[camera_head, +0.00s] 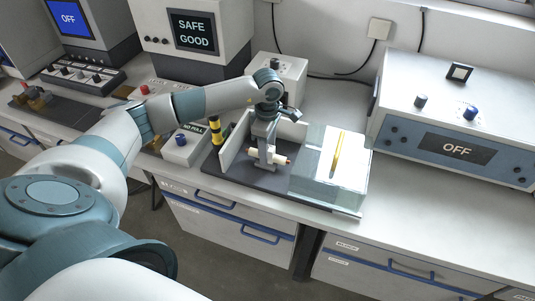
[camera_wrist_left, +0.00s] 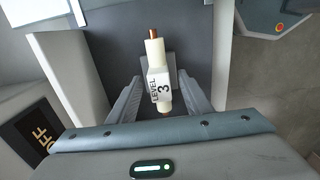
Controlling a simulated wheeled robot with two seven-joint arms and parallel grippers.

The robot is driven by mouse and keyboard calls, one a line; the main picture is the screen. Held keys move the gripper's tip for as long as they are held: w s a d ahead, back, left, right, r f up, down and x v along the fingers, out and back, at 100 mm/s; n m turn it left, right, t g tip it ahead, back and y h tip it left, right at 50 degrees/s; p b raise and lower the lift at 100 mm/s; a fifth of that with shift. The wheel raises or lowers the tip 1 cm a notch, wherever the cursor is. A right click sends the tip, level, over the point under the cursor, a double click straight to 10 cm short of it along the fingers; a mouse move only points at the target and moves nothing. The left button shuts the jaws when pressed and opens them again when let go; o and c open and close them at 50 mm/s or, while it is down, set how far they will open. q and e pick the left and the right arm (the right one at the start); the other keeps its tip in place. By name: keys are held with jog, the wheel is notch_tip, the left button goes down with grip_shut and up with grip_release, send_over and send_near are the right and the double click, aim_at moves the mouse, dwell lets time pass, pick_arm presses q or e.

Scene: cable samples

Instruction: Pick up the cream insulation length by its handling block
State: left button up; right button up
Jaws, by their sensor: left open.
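The cream insulation length (camera_wrist_left: 155,52) has copper ends and a white handling block (camera_wrist_left: 159,85) marked "LEVEL 3". It also shows in the head view (camera_head: 281,159), partly hidden by my gripper, over a dark base plate. My left gripper (camera_wrist_left: 159,80) is open, its two fingers on either side of the handling block. In the head view, the left gripper (camera_head: 265,160) points down at the length. Whether the fingers touch the block cannot be told. My right gripper is not in view.
A yellow-and-black post (camera_head: 215,128) and a small white box with a blue knob (camera_head: 184,147) are further left.

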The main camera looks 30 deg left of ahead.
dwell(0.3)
pick_arm(q)
grip_shut()
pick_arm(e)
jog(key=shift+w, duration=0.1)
pick_arm(q)
jog(key=shift+r, duration=0.2)
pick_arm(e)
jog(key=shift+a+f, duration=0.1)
